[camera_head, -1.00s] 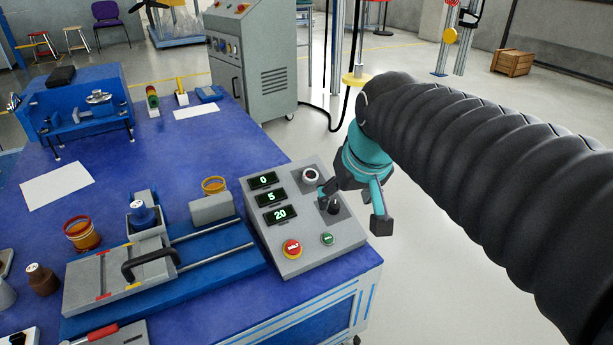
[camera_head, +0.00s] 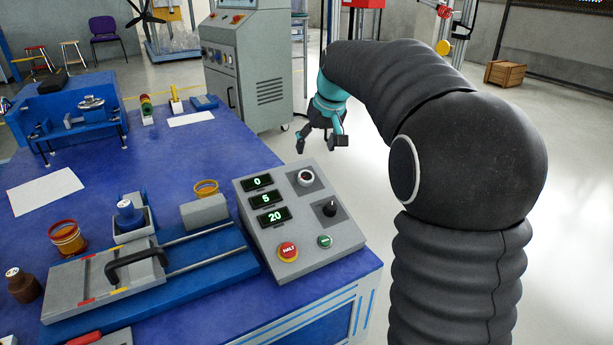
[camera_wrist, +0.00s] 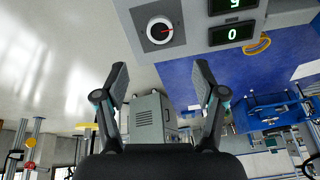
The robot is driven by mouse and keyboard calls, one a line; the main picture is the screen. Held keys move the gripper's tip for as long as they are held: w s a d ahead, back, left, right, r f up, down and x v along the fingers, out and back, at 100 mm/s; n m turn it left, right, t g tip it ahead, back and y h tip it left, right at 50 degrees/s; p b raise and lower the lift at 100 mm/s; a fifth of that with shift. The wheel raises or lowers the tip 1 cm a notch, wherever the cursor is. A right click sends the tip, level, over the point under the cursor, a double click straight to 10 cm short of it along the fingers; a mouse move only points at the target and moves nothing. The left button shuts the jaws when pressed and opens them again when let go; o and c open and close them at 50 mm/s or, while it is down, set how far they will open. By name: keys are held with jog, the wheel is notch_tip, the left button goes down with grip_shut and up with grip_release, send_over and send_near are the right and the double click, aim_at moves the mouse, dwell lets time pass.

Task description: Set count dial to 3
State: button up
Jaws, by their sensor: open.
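A sloped grey control box stands at the table's right edge, with a round white dial (camera_head: 305,178) at its upper right and a black knob (camera_head: 330,209) below that. Which dial is the count dial I cannot read. The wrist view shows the white dial (camera_wrist: 160,30) with a red pointer, beyond my fingertips. My gripper (camera_head: 320,143) is open and empty, above and behind the box, touching nothing. Its spread fingers also show in the wrist view (camera_wrist: 161,75).
A red HALT button (camera_head: 287,251) and a green button (camera_head: 325,241) sit on the box's lower part. A blue fixture with a black handle (camera_head: 136,264) lies to its left. A grey cabinet (camera_head: 245,75) stands behind.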

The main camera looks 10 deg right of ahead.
aim_at(306, 175)
jog(key=b+x, duration=0.1)
jog(key=x, duration=1.1)
jog(key=shift+f+b, duration=0.2)
jog(key=shift+b, duration=0.1)
jog(key=c, duration=1.1)
